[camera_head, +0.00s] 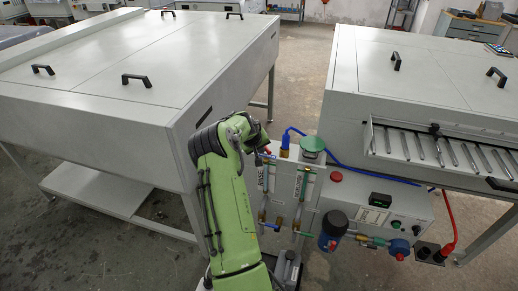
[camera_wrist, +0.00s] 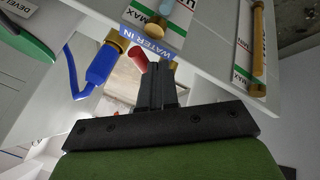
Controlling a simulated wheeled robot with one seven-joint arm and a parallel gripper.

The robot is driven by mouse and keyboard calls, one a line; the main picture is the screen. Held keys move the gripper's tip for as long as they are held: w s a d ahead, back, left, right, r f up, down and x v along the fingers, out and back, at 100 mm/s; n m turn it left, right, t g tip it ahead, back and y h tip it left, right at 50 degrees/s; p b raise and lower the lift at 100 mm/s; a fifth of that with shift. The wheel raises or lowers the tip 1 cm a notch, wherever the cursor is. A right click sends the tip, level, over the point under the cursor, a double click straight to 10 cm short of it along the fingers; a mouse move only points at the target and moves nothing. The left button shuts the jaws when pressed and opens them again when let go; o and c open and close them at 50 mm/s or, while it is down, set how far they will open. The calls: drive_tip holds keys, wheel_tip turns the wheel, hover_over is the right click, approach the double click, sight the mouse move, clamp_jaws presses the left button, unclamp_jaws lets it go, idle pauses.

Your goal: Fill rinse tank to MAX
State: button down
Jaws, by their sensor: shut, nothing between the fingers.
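The white tank unit (camera_head: 284,172) stands between the two large machines in the head view, with sight tubes on its front. In the wrist view, a "WATER IN" label (camera_wrist: 152,43) marks the inlet, where a blue hose end (camera_wrist: 103,65) joins a brass fitting. A red valve handle (camera_wrist: 137,57) sits by the label. A sight tube (camera_wrist: 257,50) with a green MAX mark shows at the right; liquid level cannot be told. My gripper (camera_wrist: 158,80) is shut and empty, its tips close to the red handle; contact cannot be told. My arm partly hides the tank's left side in the head view.
A green lid (camera_head: 312,144) tops the tank. A control box (camera_head: 375,215) with buttons, a blue filter (camera_head: 333,230) and pipes crowd the right. Large machines stand left (camera_head: 150,70) and right (camera_head: 425,85). Some floor is open between them behind the tank.

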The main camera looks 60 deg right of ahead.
drive_tip(key=shift+s+d+n+t+b, duration=0.2)
drive_tip(key=shift+s+n+t+b, duration=0.15)
drive_tip(key=shift+n, duration=0.25)
drive_tip(key=shift+s+d+n+t+b, duration=0.3)
drive_tip(key=shift+s+n+t+b, duration=0.15)
drive_tip(key=shift+n, duration=0.25)
drive_tip(key=s+d+n+t, duration=0.1)
drive_tip(key=n, duration=0.1)
drive_tip(key=shift+s+n+y, duration=0.1)
drive_tip(key=shift+n+y, duration=0.2)
drive_tip(key=shift+y, duration=0.1)
drive_tip(key=d+n+t, duration=0.1)
drive_tip(key=s+d+n+y, duration=0.1)
drive_tip(key=n, duration=0.1)
drive_tip(key=shift+d+t, duration=0.1)
drive_tip(key=shift+t, duration=0.3)
